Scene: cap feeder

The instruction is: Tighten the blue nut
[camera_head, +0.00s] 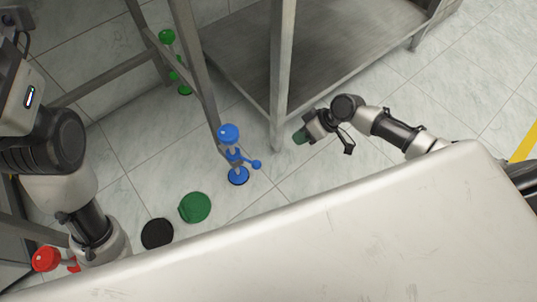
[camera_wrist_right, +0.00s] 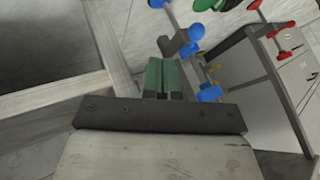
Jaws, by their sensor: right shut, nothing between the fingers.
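A blue fitting stands on a grey frame bar in the head view. It has a round blue knob (camera_head: 228,132) at the top, a small blue ball (camera_head: 256,164) to the side and a blue disc (camera_head: 238,177) below. Which part is the nut I cannot tell. In the right wrist view the blue parts (camera_wrist_right: 196,32) show beyond the fingers to the right, with another blue piece (camera_wrist_right: 210,93) lower. My right gripper (camera_head: 299,137) has green fingertips, is shut and empty, and is right of the blue fitting, apart from it. Its closed fingers (camera_wrist_right: 163,78) show in the wrist view.
A grey metal post (camera_head: 281,70) and shelf (camera_head: 330,50) stand behind my right gripper. Green (camera_head: 167,37) and red (camera_head: 46,259) fittings are on the left. A green disc (camera_head: 195,208) and a black disc (camera_head: 157,233) show below the blue fitting.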

